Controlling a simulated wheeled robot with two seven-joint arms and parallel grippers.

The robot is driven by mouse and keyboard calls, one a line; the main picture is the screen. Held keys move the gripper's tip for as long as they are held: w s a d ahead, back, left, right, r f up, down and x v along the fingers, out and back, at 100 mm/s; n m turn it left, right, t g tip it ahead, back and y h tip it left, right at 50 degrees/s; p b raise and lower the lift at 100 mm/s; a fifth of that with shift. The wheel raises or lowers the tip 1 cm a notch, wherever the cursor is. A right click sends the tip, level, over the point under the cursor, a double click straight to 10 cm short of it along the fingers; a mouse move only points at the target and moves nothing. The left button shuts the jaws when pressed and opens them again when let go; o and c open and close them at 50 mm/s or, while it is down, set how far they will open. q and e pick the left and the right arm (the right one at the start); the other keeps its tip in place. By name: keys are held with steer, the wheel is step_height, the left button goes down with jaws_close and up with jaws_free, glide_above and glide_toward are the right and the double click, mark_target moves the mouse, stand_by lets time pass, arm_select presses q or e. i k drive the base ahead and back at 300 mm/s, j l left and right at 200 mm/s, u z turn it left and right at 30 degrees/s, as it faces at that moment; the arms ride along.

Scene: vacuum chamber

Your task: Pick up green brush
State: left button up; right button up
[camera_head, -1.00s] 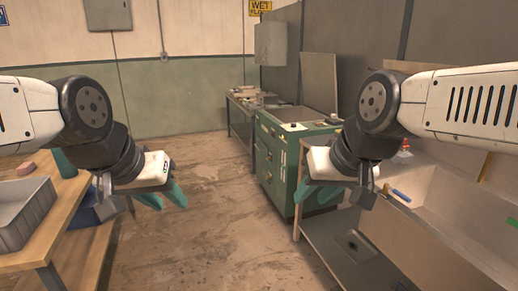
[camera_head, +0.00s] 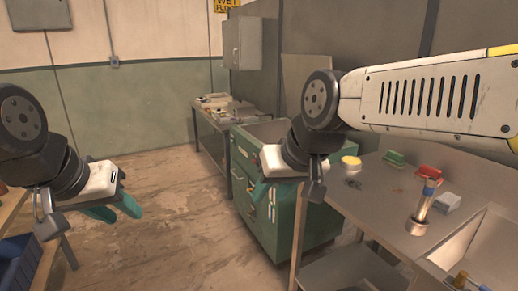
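The green brush (camera_head: 393,157) lies on the metal counter (camera_head: 385,205) at the right, near its back, beside a red brush (camera_head: 429,171). My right gripper (camera_head: 266,191) is left of the counter, in front of the green cabinet, well apart from the green brush. It points downward, looks open and holds nothing I can see; its fingers are partly hidden. My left gripper (camera_head: 116,209) is at the lower left above the floor, open and empty, far from the brush.
On the counter are a yellow round item (camera_head: 351,162), a holder with upright handles (camera_head: 418,224) and a grey block (camera_head: 447,202). A sink (camera_head: 490,240) is at the right. A green cabinet (camera_head: 285,217) stands left of the counter. A blue crate (camera_head: 20,262) is at lower left.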

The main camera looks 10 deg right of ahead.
mark_target(394, 160)
steer(key=i+j+z, duration=0.1)
steer(key=i, duration=0.75)
steer(key=i+z, duration=0.3)
steer(key=z, duration=0.15)
steer(key=i+j+z, duration=0.15)
steer(key=z, duration=0.3)
steer(key=i+z, duration=0.2)
steer(key=z, duration=0.3)
steer(key=i+z, duration=0.15)
steer(key=z, duration=0.35)
steer(key=i+j+z, duration=0.15)
steer(key=z, duration=0.35)
steer(key=i+j+z, duration=0.15)
steer(key=z, duration=0.35)
steer(key=i+j+z, duration=0.2)
steer(key=j+z, duration=0.2)
